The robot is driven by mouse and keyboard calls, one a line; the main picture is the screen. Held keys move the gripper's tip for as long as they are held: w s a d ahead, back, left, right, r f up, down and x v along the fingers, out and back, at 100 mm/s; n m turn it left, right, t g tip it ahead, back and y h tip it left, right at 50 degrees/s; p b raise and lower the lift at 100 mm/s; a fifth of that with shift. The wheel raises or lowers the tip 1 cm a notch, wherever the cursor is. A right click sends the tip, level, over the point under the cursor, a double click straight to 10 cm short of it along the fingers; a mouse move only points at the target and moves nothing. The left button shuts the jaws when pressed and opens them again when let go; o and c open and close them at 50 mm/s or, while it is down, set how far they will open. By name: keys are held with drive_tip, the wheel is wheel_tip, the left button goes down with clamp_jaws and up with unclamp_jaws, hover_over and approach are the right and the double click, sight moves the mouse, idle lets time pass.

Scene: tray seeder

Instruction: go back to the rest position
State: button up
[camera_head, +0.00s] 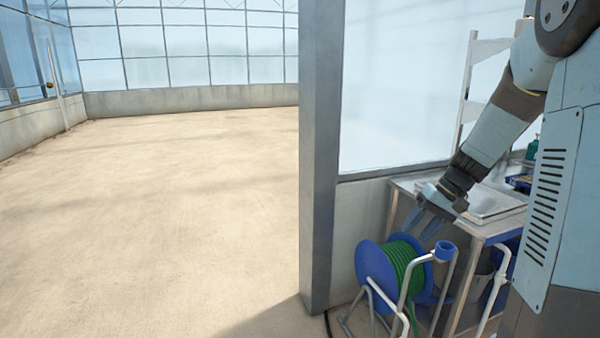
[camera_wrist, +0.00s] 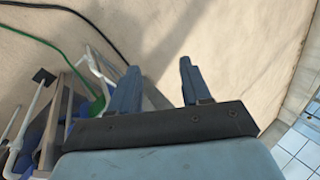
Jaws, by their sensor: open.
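My gripper (camera_head: 431,227) hangs from my arm on the right side of the head view, above and in front of the blue hose reel. In the wrist view my gripper (camera_wrist: 158,84) shows its two blue fingers apart, with nothing between them but the pale floor behind. The fingertips appear near the hose reel in the head view; I cannot tell the exact gap to it.
The blue reel (camera_head: 371,272) with green hose (camera_head: 402,262) stands on a frame by the grey post (camera_head: 321,150). A metal bench (camera_head: 400,190) with a sink is behind my arm. The concrete floor (camera_head: 180,210) at left is clear.

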drive_tip(key=s+a+r+t+h, duration=0.2)
drive_tip(key=s+r, duration=0.4)
drive_tip(key=s, duration=0.4)
drive_tip(key=s+a+r+t+h, duration=0.3)
drive_tip(key=s+r, duration=0.3)
drive_tip(key=s, duration=0.5)
drive_tip(key=shift+s+a+r+n+h, duration=0.3)
drive_tip(key=shift+a+r+h, duration=0.1)
drive_tip(key=shift+a, duration=0.1)
